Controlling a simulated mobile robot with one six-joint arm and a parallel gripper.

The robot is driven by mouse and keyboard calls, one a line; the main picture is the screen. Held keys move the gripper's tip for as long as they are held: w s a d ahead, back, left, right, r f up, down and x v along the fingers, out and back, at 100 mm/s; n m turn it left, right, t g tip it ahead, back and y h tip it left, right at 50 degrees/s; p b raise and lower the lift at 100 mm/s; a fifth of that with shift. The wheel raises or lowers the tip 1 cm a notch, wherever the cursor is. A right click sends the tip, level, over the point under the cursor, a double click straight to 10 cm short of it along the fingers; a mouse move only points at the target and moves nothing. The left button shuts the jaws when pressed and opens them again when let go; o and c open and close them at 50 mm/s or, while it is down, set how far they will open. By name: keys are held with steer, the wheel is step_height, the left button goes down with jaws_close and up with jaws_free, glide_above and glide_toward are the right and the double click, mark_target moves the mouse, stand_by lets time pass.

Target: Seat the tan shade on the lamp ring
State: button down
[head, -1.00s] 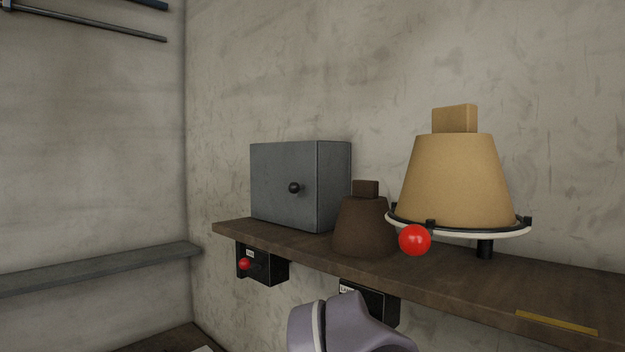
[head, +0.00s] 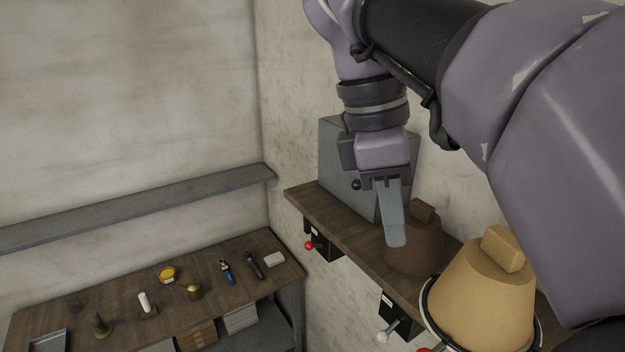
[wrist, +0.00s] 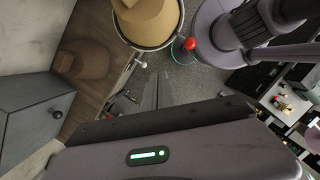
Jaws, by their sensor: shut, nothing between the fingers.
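The tan shade (head: 482,305), a cone with a block handle on top, stands inside the lamp ring (head: 428,318) at the lower right of the head view. It also shows at the top of the wrist view (wrist: 148,20), with the ring (wrist: 150,46) around its lower edge. I cannot tell whether its rim is fully down all round. My gripper (head: 396,243) is shut and empty, pointing down in front of the brown shade and to the left of the tan shade, apart from the latter. The lower part of the ring is cut off by the head view's edge.
The smaller brown shade (head: 412,250) and a grey cabinet (head: 340,160) stand on the wooden shelf (head: 345,228). Under the shelf are boxes with a red knob (head: 309,246) and a white knob (head: 382,337). A workbench (head: 120,300) at lower left carries several small items.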

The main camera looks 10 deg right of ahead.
mark_target(444, 292)
steer(key=d+f+b, duration=0.1)
steer(key=d+f, duration=0.1)
steer(key=s+d+f+b, duration=0.1)
steer(key=d+f+b, duration=0.1)
steer(key=f, duration=0.1)
steer(key=s+d+f+b, duration=0.1)
steer(key=f+b, duration=0.1)
steer(key=f, duration=0.1)
steer(key=shift+s+d+f, duration=0.2)
steer(key=shift+d+f, duration=0.05)
steer(key=shift+d, duration=0.15)
steer(key=shift+a, duration=0.1)
steer(key=shift+s+d+r+p, duration=0.25)
steer(key=shift+d+p, duration=0.2)
steer(key=shift+p, duration=0.55)
steer(key=shift+d, duration=0.25)
steer(key=shift+d+f, duration=0.1)
steer(key=shift+f, duration=0.15)
